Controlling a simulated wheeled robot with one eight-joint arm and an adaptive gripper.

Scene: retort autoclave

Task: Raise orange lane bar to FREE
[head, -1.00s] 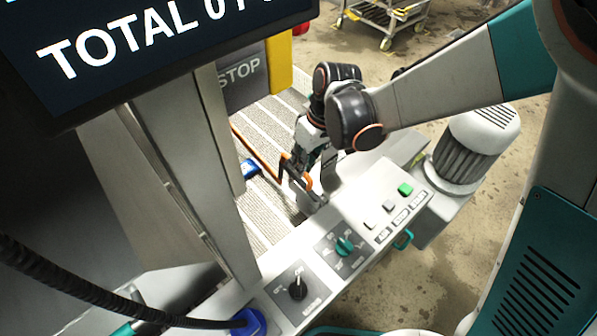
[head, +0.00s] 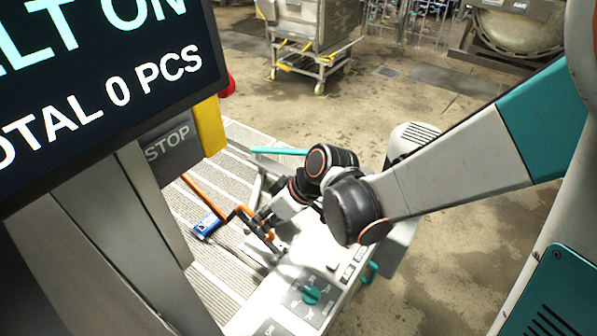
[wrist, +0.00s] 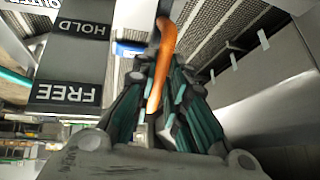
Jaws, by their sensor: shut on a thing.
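The orange lane bar (head: 207,200) slants over the grey ribbed belt in the head view, and its bent end reaches my gripper (head: 262,222). In the wrist view the orange bar (wrist: 163,62) runs between the fingers of my gripper (wrist: 165,100), which are shut on it. The wrist view also shows a grey plate with a HOLD label (wrist: 85,28) and a FREE label (wrist: 66,93), both upside down, to the left of the bar. My wrist partly hides the bar's mount in the head view.
A blue packet (head: 207,226) lies on the belt beside the bar. A control panel with a teal knob (head: 311,294) is just in front of my gripper. A large display (head: 100,80) and a STOP sign (head: 168,143) stand at left. A wheeled cart (head: 312,40) is far behind.

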